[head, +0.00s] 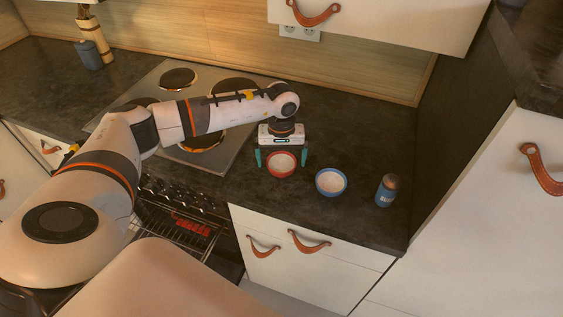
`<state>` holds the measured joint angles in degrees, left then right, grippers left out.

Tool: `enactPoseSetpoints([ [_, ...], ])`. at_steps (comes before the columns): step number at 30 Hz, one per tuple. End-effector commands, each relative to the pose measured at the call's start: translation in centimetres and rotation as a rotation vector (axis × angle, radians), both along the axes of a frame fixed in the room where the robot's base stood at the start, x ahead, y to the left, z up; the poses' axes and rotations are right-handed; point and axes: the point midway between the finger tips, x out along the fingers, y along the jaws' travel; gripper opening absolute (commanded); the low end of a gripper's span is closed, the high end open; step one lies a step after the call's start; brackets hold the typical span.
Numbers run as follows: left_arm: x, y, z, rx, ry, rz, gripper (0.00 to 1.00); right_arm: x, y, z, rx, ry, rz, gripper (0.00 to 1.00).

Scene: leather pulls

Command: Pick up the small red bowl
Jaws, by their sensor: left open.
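The small red bowl (281,165) sits on the dark counter just right of the stove, with a pale inside. My left gripper (281,160) is right at the bowl, pointing down, with its green fingers apart, one on each side of the bowl. Whether the fingers touch the bowl cannot be told. My right gripper is not in view.
A blue bowl (331,182) stands close to the right of the red one, and a blue shaker (387,190) is farther right. The stove (225,140) lies left. The counter (345,139) behind the bowls is clear. A tall cabinet side bounds the right.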

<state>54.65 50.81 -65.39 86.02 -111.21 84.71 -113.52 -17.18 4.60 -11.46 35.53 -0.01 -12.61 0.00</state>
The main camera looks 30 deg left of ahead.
Motion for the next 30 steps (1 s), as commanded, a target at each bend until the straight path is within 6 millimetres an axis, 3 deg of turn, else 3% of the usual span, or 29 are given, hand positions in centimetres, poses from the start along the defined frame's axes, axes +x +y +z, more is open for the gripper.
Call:
enactPoseSetpoints([
  [6, 0.0, 0.0, -2.1, -0.001, 0.0, 0.001, 1.0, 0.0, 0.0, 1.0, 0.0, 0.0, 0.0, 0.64],
  [13, 0.0, 0.0, -2.3, -0.002, -0.001, 0.0, 1.0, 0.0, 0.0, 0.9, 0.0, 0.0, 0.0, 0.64],
  [22, 0.0, 0.0, -2.3, -0.002, -0.001, 0.0, 0.51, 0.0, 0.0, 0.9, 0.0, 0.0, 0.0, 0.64],
  [30, 0.0, 0.0, -2.2, -0.002, -0.003, 0.001, 0.48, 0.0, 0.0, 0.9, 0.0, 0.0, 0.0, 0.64],
])
